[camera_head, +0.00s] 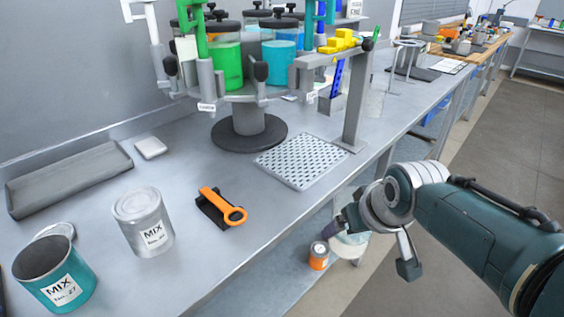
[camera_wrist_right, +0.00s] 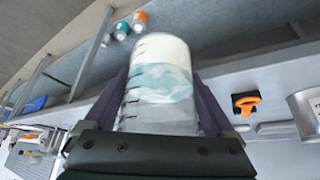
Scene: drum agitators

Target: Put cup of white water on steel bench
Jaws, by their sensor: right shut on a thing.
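The cup of white water (camera_head: 350,243) is a clear, marked cup with pale liquid. In the head view it is partly hidden by my right gripper (camera_head: 374,240). That gripper is shut on the cup, off the front edge of the steel bench (camera_head: 185,170). In the right wrist view, the cup (camera_wrist_right: 160,85) sits between the two dark fingers, with a whitish and pale teal band showing through its wall. The bench top is on the left in the head view. My left gripper is not in view.
An orange clamp-like tool (camera_head: 222,205), a grey MIX can (camera_head: 143,220), a teal MIX can (camera_head: 55,275) and a perforated plate (camera_head: 300,161) are on the bench. A drum agitator stand (camera_head: 248,132) is behind. An orange-and-white can (camera_head: 318,256) stands below the bench edge. Bench top between these is clear.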

